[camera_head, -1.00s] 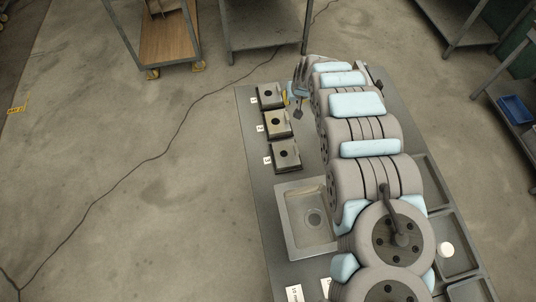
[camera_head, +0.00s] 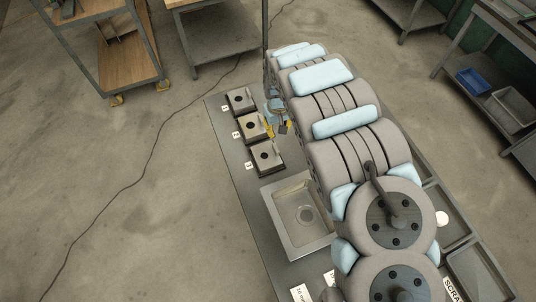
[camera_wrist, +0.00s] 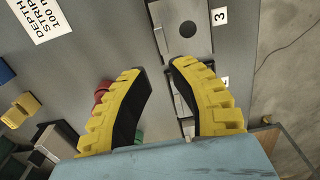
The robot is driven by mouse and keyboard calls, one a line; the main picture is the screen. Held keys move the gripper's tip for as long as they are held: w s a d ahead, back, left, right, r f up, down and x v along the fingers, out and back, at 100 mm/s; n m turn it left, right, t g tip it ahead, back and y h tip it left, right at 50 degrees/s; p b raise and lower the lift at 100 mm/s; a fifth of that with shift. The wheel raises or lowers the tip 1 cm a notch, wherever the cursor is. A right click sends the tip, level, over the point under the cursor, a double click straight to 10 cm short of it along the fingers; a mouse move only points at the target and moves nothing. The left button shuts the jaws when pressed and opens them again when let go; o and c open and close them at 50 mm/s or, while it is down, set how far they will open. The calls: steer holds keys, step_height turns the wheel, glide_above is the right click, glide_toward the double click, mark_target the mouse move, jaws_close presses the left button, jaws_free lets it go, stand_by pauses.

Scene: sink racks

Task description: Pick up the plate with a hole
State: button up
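Three dark square holders stand in a column on the grey table, each bearing a plate with a dark round hole: a far one (camera_head: 240,99), a middle one (camera_head: 251,126) and a near one (camera_head: 266,156). In the wrist view, the plate with a hole beside label 3 (camera_wrist: 187,29) lies ahead of the fingertips. Another metal piece by label 2 is partly hidden behind the right finger. My gripper (camera_wrist: 159,67) is open, with nothing between its yellow fingers. In the head view, my gripper (camera_head: 268,126) is beside the middle holder, mostly hidden by my arm.
A sink-like basin (camera_head: 299,215) is set in the table nearer than the holders. Red (camera_wrist: 103,92) and green (camera_wrist: 138,136) objects lie near the left finger. A blue bin (camera_head: 473,80) sits on a shelf at right.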

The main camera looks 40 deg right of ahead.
glide_above(275, 147)
steer(key=f, duration=0.4)
steer(key=shift+s, duration=0.3)
steer(key=shift+f, duration=1.9)
steer(key=shift+f, duration=0.15)
steer(key=shift+w+f, duration=0.15)
steer(key=shift+f, duration=0.85)
steer(key=shift+w+f, duration=0.1)
steer(key=shift+f, duration=0.85)
steer(key=shift+s+f, duration=0.1)
steer(key=shift+f, duration=0.4)
jaws_close()
